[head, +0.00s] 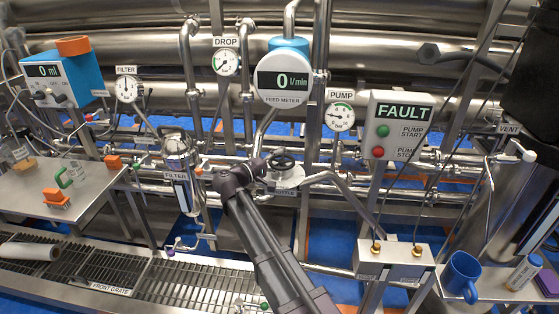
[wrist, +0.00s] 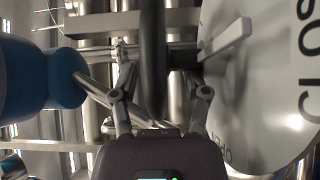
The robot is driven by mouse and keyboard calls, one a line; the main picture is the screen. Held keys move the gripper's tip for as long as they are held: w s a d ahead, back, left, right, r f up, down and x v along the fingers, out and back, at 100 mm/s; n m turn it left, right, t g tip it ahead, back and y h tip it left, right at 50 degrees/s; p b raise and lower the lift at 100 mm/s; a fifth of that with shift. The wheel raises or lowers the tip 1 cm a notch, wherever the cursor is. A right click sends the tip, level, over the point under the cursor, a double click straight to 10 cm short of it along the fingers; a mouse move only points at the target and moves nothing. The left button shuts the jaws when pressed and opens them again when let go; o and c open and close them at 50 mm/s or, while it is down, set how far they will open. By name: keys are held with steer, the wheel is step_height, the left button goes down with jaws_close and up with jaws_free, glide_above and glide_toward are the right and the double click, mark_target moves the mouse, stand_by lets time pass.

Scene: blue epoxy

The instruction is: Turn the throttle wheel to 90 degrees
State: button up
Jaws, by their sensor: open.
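The throttle wheel (head: 283,162) is a small black handwheel above a pale round dial plate (head: 289,180) in the middle of the head view. In the wrist view the wheel (wrist: 152,60) appears edge-on as a dark upright band. The dial plate (wrist: 265,95) fills the right side there, with partly visible OPEN and CLOSED lettering and a pale pointer (wrist: 228,40). My gripper (head: 262,166) is at the wheel's left side. In the wrist view my gripper (wrist: 160,85) is open, its fingers on either side of the wheel's rim; contact cannot be told.
The feed meter (head: 284,82) above reads 0 l/min. A panel (head: 398,125) at right shows FAULT, with green and red buttons. A steel filter housing (head: 182,170) stands left of my arm. Pipes surround the wheel. A blue mug (head: 460,277) stands at lower right.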

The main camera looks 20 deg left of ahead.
steer(key=shift+w, duration=0.15)
jaws_close()
steer(key=shift+d, duration=0.2)
